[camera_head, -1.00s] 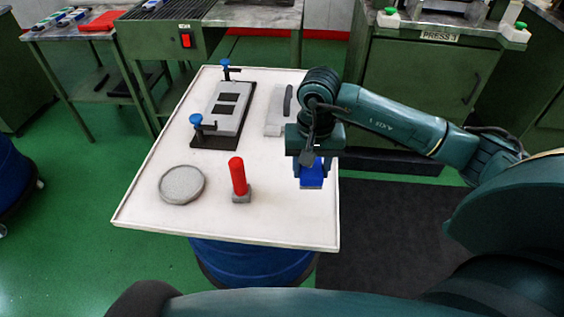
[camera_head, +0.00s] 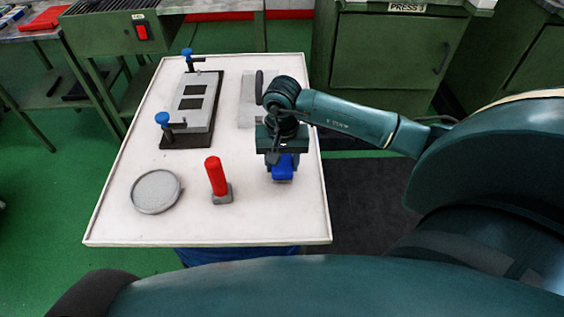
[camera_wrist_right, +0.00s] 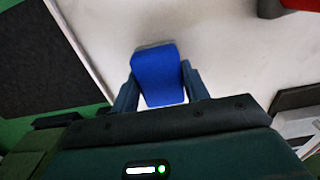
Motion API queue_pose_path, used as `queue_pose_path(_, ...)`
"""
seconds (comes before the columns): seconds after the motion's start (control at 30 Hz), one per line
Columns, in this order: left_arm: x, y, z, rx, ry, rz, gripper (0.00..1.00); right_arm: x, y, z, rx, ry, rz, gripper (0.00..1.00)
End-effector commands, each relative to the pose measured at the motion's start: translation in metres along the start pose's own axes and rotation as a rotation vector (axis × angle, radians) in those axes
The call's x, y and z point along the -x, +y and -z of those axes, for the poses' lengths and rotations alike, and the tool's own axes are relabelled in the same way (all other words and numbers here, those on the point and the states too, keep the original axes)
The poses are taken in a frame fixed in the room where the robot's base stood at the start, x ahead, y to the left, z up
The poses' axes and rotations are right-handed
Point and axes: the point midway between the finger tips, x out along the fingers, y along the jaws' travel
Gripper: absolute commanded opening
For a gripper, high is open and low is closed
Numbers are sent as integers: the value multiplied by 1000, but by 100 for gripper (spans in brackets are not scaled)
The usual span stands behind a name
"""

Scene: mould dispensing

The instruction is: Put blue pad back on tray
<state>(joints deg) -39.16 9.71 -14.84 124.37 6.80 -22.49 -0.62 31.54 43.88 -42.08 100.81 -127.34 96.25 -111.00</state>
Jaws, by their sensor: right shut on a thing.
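The blue pad (camera_head: 284,168) is in the jaws of my right gripper (camera_head: 282,163), at the right side of the white tray (camera_head: 250,220). In the right wrist view the blue pad (camera_wrist_right: 159,76) sits between both fingers (camera_wrist_right: 160,88), with a grey edge showing beyond it. The gripper is shut on it and points down at the tray. The pad is at or just above the tray surface; I cannot tell whether it touches. My left gripper is not in view.
On the tray are a red-handled stamp (camera_head: 217,178), a round grey dish (camera_head: 156,192), a grey mould plate with blue knobs (camera_head: 192,102) and a flat grey piece (camera_head: 247,100) with a dark-handled tool. The tray's front middle is clear. Green benches stand behind.

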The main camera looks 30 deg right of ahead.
Motion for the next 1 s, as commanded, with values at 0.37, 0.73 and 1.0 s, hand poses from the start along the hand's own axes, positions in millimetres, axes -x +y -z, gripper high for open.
queue_pose_path(0.37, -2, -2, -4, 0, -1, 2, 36, -10, 0, 0, 1, 3, 0, 24)
queue_pose_path(0.73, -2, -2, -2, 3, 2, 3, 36, -10, 0, 0, 1, 1, 0, 67)
queue_pose_path(1.0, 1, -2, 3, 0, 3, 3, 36, -5, 0, 0, 0, 1, 0, 67)
